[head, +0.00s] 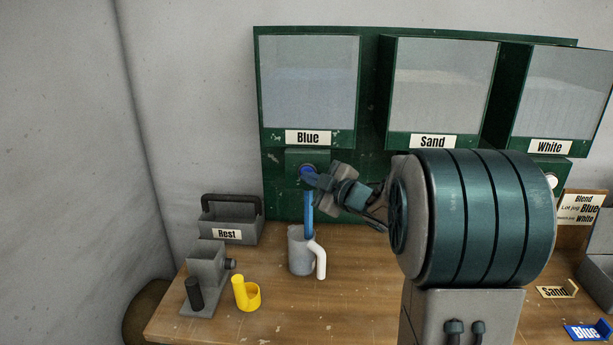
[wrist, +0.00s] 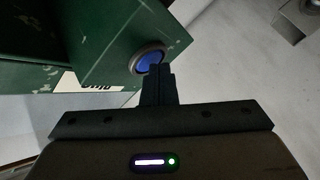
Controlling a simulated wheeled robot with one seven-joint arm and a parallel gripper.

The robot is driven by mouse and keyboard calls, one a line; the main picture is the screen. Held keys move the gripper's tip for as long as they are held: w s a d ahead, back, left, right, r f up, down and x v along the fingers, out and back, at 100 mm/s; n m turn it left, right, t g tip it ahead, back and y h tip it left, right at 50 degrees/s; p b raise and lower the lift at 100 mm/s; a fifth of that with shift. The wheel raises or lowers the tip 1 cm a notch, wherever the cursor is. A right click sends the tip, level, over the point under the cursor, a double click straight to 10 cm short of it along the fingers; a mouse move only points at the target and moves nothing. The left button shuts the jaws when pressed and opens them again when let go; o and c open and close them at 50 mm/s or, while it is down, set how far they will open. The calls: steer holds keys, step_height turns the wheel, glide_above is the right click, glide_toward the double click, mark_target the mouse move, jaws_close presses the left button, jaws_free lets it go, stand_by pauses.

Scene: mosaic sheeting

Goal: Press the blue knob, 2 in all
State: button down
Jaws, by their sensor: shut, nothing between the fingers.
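The blue knob (head: 306,171) is a round button on the green dispenser under the label "Blue". In the wrist view the blue knob (wrist: 149,61) shows as a blue disc in a grey ring. My gripper (head: 313,179) is shut and empty, with its fingertips at the knob; in the wrist view the fingertips (wrist: 158,72) overlap the knob's lower edge. I cannot tell how far the knob is pushed in. A blue stream (head: 309,214) runs from below the knob down into a grey jug (head: 301,253) with a white handle.
Dispensers labelled "Sand" (head: 432,142) and "White" (head: 549,147) stand to the right; the white knob (head: 552,181) shows. Label blocks (head: 556,290) lie at right. My arm hides the middle.

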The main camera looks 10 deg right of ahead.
steer(key=shift+s, duration=0.15)
steer(key=shift+s+a+b, duration=0.2)
steer(key=shift+s+a, duration=0.05)
steer(key=shift+s, duration=0.35)
steer(key=shift+s+a+b, duration=0.2)
steer(key=shift+s, duration=0.35)
steer(key=s, duration=0.1)
steer(key=s+a, duration=0.1)
steer(key=s, duration=0.1)
steer(key=s+b, duration=0.1)
steer(key=shift+s+a, duration=0.25)
steer(key=shift+s, duration=0.15)
stand_by(2.1)
